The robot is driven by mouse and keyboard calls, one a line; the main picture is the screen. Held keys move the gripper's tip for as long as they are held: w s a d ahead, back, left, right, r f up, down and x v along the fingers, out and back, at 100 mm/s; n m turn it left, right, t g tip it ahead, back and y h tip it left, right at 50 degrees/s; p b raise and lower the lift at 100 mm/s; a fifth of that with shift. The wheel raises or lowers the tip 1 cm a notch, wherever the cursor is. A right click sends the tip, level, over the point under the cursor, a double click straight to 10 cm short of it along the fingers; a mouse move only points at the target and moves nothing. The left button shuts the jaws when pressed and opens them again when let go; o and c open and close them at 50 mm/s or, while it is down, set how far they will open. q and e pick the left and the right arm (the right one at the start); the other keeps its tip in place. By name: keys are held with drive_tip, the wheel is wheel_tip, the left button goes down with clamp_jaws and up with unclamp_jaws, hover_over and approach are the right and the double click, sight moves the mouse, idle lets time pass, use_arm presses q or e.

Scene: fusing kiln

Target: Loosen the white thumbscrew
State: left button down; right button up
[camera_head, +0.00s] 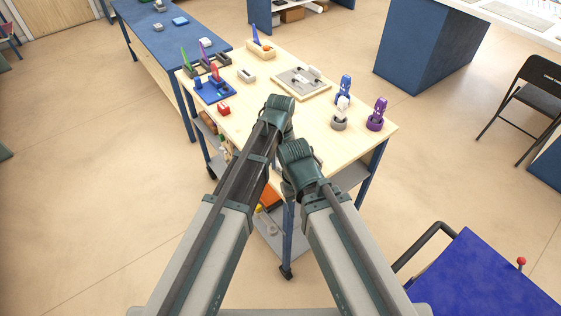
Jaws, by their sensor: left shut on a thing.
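My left gripper (281,101) is over the front part of the wooden table top. Its dark green wrist covers the fingertips and whatever is between them, so I cannot make out the thing it is shut on. My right gripper (297,152) is lower and nearer, by the table's front edge. Its fingers are hidden behind its own wrist. A small white piece (343,103) stands upright in a grey round base (339,124) on the right of the table, apart from both grippers. I cannot tell whether it is the white thumbscrew.
A blue piece (345,86) and a purple one (377,114) stand beside the white one. A board with a grey plate (299,82) lies at the back. A blue rack (213,91) and a red block (224,109) are at left. A folding chair (527,92) stands right.

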use_arm(q)
drive_tip(key=shift+c, duration=2.2)
unclamp_jaws()
drive_tip(key=shift+m, duration=0.3)
